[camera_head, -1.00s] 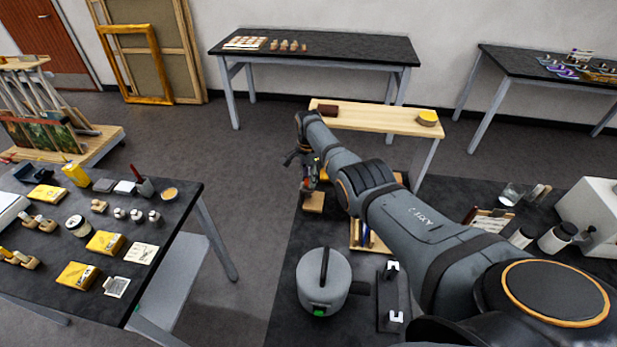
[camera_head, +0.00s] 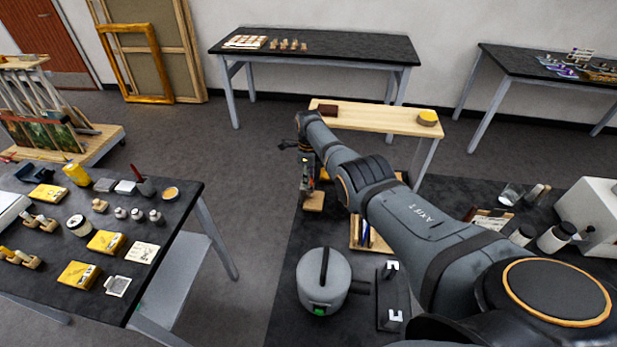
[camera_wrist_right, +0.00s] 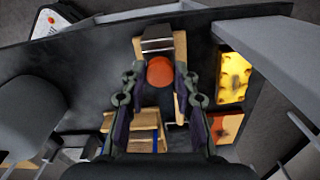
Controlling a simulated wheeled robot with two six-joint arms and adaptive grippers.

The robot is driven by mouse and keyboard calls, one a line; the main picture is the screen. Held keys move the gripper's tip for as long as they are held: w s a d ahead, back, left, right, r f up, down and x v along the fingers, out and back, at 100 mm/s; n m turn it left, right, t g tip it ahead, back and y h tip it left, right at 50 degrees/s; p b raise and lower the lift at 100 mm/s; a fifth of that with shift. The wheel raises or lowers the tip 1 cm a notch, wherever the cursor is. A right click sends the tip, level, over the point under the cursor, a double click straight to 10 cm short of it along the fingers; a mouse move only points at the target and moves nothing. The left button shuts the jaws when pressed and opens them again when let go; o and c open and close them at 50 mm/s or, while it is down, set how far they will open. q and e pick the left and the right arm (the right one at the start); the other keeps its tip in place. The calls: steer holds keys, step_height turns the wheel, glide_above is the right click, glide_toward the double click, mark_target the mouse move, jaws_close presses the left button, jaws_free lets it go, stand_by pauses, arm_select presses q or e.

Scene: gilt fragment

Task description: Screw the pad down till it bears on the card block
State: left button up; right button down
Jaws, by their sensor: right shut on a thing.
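My right gripper (camera_wrist_right: 160,86) has its fingers closed around an orange-red round knob (camera_wrist_right: 160,70) in the right wrist view. The knob sits over a narrow wooden stand (camera_wrist_right: 180,48) with a dark grey block (camera_wrist_right: 157,39) at its far end. In the head view my right gripper (camera_head: 306,172) is above the stand's pale wooden base (camera_head: 313,202) at the left edge of the dark bench. The pad and the card block cannot be made out clearly, so the gap between them cannot be told. My left gripper is out of view.
A wooden tray (camera_head: 357,246) lies near the stand, with a grey lidded pot (camera_head: 324,282) in front. Behind is a pale wooden bench (camera_head: 375,119) with a yellow round item (camera_head: 428,118). A yellow blotched piece (camera_wrist_right: 233,77) lies right of the stand in the wrist view.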

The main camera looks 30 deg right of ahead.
steer(key=m, duration=0.4)
steer(key=shift+m, duration=0.3)
steer(key=m, duration=0.4)
steer(key=shift+p, duration=0.3)
steer(key=shift+m, duration=0.3)
steer(key=c, duration=1)
jaws_free()
